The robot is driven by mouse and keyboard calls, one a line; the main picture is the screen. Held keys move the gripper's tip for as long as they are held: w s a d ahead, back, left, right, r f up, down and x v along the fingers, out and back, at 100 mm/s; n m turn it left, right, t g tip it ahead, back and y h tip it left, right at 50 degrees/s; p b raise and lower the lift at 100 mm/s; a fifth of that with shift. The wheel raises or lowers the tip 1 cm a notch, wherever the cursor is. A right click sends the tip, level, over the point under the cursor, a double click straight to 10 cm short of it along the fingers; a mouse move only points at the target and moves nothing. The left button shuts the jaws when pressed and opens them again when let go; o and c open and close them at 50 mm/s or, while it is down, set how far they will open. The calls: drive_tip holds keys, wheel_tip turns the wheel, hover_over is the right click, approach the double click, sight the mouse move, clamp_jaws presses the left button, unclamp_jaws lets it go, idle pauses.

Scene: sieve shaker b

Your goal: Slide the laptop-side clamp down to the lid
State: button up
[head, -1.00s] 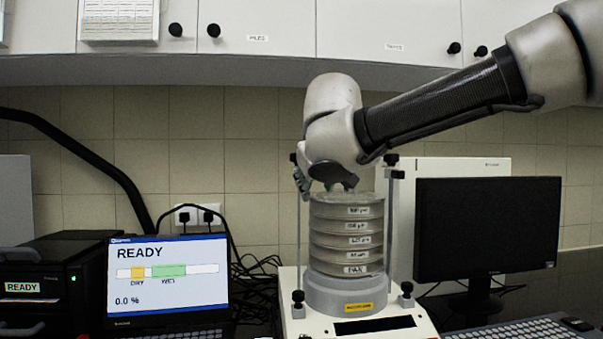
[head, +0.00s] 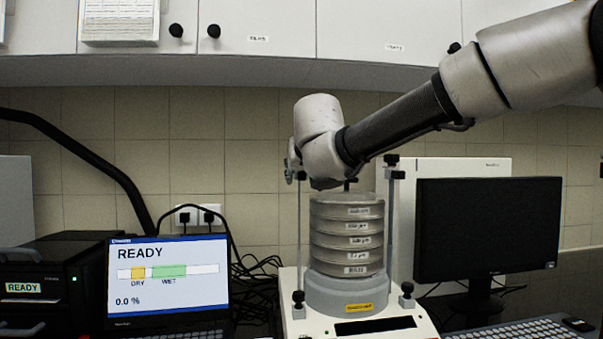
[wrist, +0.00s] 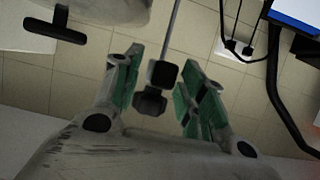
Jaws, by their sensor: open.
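The sieve stack (head: 346,228) stands on the shaker, with its clear lid (head: 346,198) on top. The laptop-side rod (head: 299,230) rises left of the stack. My gripper (head: 293,165) is at the top of this rod, above lid height, partly hidden by my wrist. In the wrist view my gripper (wrist: 161,62) is open. Its green-padded fingers stand either side of the dark laptop-side clamp (wrist: 161,74), with a gap visible on the right. Contact on the left is unclear. In the head view this clamp is hard to make out behind my gripper.
The other rod carries a black clamp (head: 391,173) near its top, right of the stack. The laptop (head: 168,275) reads READY and 0.0 %. A monitor (head: 487,225) stands at right. Wall cupboards (head: 390,30) hang above my arm.

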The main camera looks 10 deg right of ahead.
clamp_jaws()
wheel_tip(320, 180, down, 4)
drive_tip(key=shift+r, duration=0.25)
unclamp_jaws()
drive_tip(key=v, duration=1.2)
